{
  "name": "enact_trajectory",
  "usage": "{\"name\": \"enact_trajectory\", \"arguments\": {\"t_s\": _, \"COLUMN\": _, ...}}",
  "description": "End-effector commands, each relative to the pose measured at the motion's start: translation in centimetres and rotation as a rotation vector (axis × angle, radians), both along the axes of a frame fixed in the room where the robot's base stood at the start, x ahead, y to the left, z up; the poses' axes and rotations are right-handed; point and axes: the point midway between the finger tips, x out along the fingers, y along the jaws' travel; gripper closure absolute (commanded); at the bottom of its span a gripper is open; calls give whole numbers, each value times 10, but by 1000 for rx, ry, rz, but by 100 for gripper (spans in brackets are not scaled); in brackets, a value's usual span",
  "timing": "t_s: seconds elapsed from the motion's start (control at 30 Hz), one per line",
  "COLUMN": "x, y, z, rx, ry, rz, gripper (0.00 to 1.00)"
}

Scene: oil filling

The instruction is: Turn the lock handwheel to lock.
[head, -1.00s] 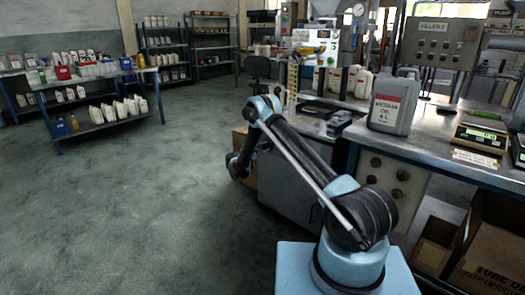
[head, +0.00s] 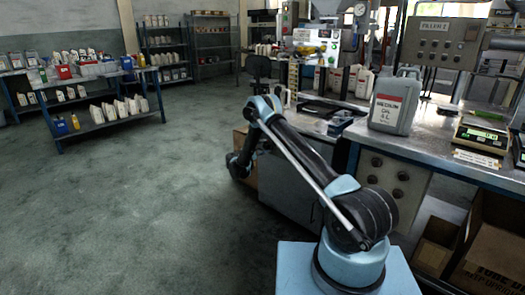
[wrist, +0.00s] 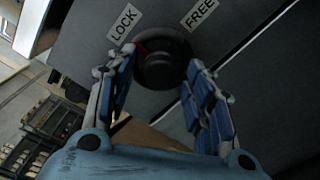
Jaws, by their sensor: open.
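The dark round lock handwheel (wrist: 163,62) is on a grey panel at the top middle of the wrist view. A red mark shows at its left edge, toward the white LOCK label (wrist: 123,23). The white FREE label (wrist: 200,14) is up and to the right of the wheel. My gripper (wrist: 159,66) is open, its blue-padded fingers on either side of the wheel. I cannot tell whether they touch it. In the head view my arm reaches down beside the bench, and the handwheel and fingers cannot be made out.
The metal bench (head: 448,140) carries a grey oil can (head: 394,105), a scale (head: 481,135) and a filler panel (head: 441,42). A grey cabinet (head: 287,190) stands under it, beside my arm. Shelves with bottles (head: 105,110) stand at the left. The floor between is clear.

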Motion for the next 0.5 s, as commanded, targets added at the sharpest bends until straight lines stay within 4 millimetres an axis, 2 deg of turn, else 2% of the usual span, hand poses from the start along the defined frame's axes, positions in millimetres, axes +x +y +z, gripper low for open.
{"name": "enact_trajectory", "arguments": {"t_s": 0.17, "x": -9, "y": 7, "z": 0, "rx": 0, "ry": 0, "rz": 1, "gripper": 52}}
{"name": "enact_trajectory", "arguments": {"t_s": 0.5, "x": -58, "y": 46, "z": 1, "rx": 0, "ry": 0, "rz": 3, "gripper": 52}}
